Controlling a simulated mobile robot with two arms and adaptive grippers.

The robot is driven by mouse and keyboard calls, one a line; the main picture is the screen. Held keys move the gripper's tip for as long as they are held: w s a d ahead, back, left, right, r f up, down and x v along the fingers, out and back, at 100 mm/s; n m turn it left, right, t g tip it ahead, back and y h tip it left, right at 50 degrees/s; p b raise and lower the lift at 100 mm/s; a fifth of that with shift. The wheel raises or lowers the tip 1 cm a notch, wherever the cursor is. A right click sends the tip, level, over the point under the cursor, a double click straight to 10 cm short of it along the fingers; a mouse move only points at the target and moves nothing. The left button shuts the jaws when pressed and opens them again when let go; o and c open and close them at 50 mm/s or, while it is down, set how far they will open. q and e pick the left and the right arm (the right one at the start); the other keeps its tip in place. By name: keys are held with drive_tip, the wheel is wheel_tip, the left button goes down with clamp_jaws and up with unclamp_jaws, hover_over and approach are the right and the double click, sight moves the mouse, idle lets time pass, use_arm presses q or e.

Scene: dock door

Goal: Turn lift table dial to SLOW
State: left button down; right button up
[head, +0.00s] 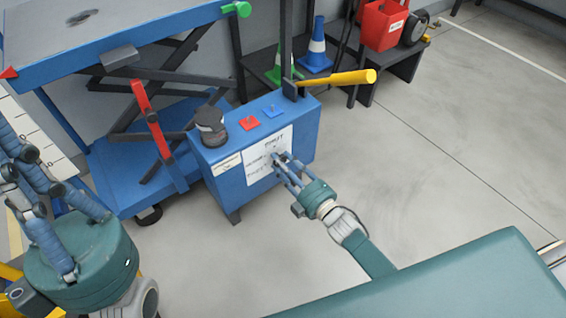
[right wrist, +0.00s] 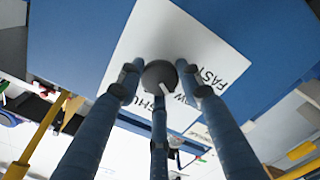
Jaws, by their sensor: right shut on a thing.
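The blue lift table (head: 135,60) stands at the upper left, with a blue control box (head: 228,180) beside it. On the box's front is a white dial plate (head: 258,172). My right gripper (head: 279,160) is at this plate, its fingers closed around the dial. In the right wrist view the round grey dial (right wrist: 159,73) sits between the fingertips. A white mark shows on its lower side, near partly hidden lettering ending in "OW"; "FAST" is readable to the right. The exact setting is hard to tell. My left gripper (head: 22,165) is at the left, fingers spread and empty.
The box top carries a black knob (head: 211,125), a red piece (head: 250,123), a small blue piece (head: 274,111) and a yellow-handled lever (head: 340,79). A blue cone (head: 317,50) and red container (head: 383,24) stand behind. The floor to the right is clear.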

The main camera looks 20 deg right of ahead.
drive_tip(key=shift+s+a+r, duration=0.1)
drive_tip(key=shift+a+r, duration=0.1)
drive_tip(key=shift+a, duration=0.25)
drive_tip(key=o, duration=1.1)
drive_tip(key=shift+d+f, duration=0.1)
drive_tip(key=v, duration=1.2)
